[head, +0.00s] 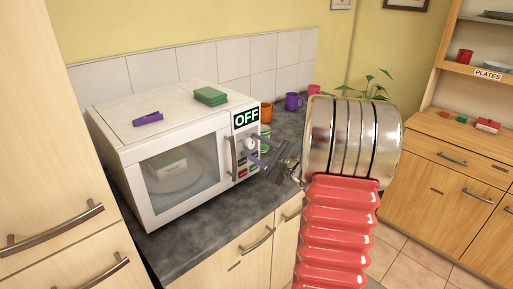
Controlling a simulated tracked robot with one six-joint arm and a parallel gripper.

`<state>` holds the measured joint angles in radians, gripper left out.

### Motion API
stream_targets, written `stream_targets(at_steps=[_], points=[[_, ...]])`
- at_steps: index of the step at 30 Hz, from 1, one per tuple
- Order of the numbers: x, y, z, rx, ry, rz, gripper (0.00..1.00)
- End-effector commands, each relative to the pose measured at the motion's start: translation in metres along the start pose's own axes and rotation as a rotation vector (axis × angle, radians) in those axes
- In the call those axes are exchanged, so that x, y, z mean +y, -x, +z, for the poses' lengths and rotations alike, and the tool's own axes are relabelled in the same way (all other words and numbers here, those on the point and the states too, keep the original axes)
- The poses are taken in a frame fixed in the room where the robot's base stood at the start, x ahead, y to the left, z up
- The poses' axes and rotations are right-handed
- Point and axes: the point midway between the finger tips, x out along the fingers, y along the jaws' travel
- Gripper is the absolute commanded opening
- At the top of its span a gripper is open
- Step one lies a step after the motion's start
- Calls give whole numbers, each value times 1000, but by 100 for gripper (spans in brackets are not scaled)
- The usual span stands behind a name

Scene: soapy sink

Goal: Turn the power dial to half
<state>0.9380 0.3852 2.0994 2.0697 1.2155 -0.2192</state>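A white microwave (160,128) stands on the dark counter, with its door shut and a pale box seen through the window. Its display (246,118) reads OFF. Below it on the control panel is a round pale power dial (249,143), partly hard to make out. My gripper (262,152) is at the right of the panel, in front of the dial.
A green sponge (211,96) and a purple peg-like item (148,118) lie on top of the microwave. The door handle (234,158) is left of my fingers. Orange (266,112) and purple (293,102) mugs stand behind my gripper. A wooden hutch (450,160) stands right.

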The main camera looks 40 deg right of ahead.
Motion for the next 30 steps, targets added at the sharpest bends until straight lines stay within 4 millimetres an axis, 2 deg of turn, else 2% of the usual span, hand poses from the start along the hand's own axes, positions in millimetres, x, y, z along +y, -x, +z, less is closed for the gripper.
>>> stream_targets(at_steps=[9, 14, 30], points=[[-1, 1, 0, 0, 0, -1, 48], [-2, 10, 0, 1, 1, -3, 48], [-1, 92, -1, 2, 0, -4, 48]])
